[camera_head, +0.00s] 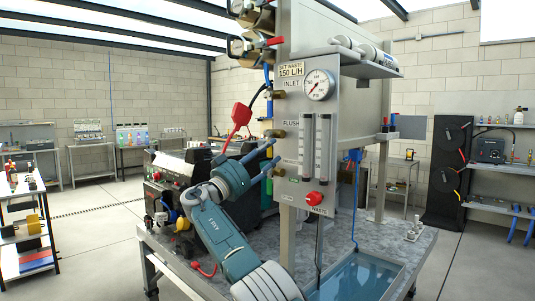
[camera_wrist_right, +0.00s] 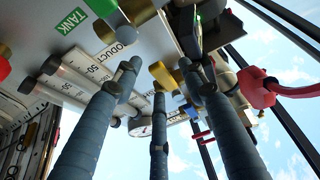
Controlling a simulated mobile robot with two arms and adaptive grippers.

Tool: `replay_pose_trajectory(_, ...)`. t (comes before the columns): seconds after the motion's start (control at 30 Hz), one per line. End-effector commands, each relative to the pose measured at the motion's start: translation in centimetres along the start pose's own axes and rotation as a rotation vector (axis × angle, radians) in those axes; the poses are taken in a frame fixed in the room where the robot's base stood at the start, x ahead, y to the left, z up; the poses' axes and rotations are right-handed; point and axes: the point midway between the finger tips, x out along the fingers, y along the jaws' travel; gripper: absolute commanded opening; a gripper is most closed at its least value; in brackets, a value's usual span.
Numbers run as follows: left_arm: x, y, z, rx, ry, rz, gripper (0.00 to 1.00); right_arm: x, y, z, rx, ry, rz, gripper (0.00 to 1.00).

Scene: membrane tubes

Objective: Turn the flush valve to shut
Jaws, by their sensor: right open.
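The panel (camera_head: 303,160) carries a FLUSH label (camera_head: 291,123) with a brass fitting (camera_head: 277,133) at its left edge. A red lever handle (camera_head: 241,114) on a dark stem sticks out left of the panel, above my right gripper; I cannot tell for sure which fitting it belongs to. A red handle (camera_wrist_right: 258,90) also shows in the right wrist view, right of the fingers and apart from them. My right gripper (camera_head: 270,153) is open at the panel's left edge, its fingers spread near the brass fittings. In the right wrist view a brass fitting (camera_wrist_right: 162,75) lies between the fingertips; contact is unclear. My left gripper is out of view.
Two flow tubes (camera_head: 315,145), a pressure gauge (camera_head: 319,85) and a red WASTE knob (camera_head: 314,198) sit on the panel. More valves (camera_head: 252,45) stand above. A black machine (camera_head: 180,170) is behind my right arm. A water basin (camera_head: 355,277) is at the lower right.

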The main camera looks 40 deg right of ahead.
Motion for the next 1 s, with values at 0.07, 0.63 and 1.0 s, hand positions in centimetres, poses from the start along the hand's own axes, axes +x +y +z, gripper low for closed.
replay_pose_trajectory(0.07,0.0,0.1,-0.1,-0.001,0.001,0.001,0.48,-0.6,-0.1,0.1,0.000,0.001,-0.002,0.42)
replay_pose_trajectory(0.63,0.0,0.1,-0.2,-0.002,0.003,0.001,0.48,-10.7,-0.1,0.1,0.000,0.000,-0.001,0.42)
replay_pose_trajectory(1.0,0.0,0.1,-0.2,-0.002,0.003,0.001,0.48,-11.7,0.0,0.1,0.000,0.001,0.000,0.42)
